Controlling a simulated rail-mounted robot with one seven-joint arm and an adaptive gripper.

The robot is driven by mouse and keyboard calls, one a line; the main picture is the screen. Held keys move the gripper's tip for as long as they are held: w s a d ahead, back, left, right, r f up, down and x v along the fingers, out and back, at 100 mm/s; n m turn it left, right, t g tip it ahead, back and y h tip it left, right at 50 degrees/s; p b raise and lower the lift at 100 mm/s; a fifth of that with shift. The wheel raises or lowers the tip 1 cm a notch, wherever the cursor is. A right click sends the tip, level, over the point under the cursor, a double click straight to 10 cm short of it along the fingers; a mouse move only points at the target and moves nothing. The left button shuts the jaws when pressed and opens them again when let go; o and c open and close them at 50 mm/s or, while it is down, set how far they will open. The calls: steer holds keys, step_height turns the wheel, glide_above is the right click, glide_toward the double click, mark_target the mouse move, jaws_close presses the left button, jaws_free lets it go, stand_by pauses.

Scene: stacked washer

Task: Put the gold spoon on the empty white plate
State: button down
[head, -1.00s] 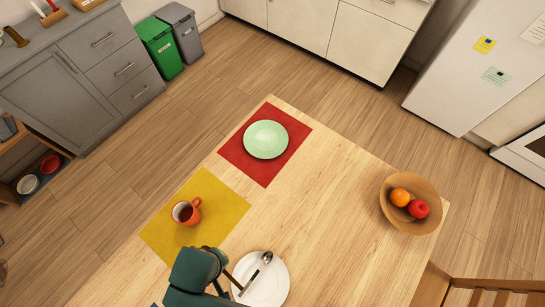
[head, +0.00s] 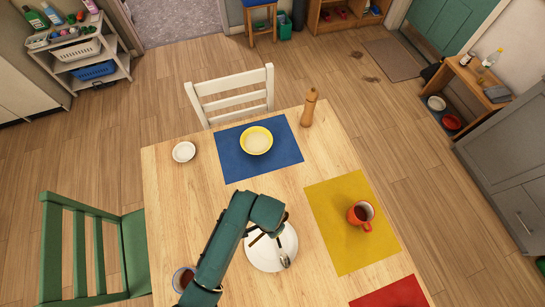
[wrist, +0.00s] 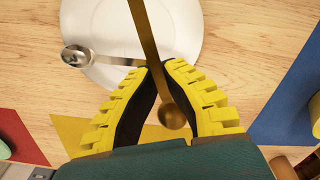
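A white plate (head: 262,258) lies on the wooden table, partly hidden by my arm. A silver spoon (head: 285,261) shows at its right rim; in the wrist view the silver spoon (wrist: 78,56) has its bowl over the plate's edge (wrist: 190,60) and its handle running to my fingertips. The gold spoon (wrist: 146,32) passes between my yellow fingers, bowl toward the palm and handle over the plate. My gripper (wrist: 158,68) is shut on it. Its height above the plate is unclear.
A yellow bowl (head: 256,141) sits on a blue mat (head: 228,165). A pepper mill (head: 309,106) stands beside it. An orange mug (head: 361,214) is on a yellow mat (head: 345,255). Another mug (head: 183,279) is beside my arm. Bare tabletop surrounds the small plate.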

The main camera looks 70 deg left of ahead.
step_height(320, 180, down, 5)
steer(key=shift+f, duration=0.1)
steer(key=shift+b, duration=0.3)
steer(key=shift+f, duration=0.7)
steer(key=c, duration=1.5)
jaws_free()
steer(key=shift+s+d+f, duration=0.1)
step_height(320, 180, up, 14)
steer(key=shift+f+p, duration=0.15)
steer(key=shift+p, duration=0.7)
steer(key=shift+w, duration=0.2)
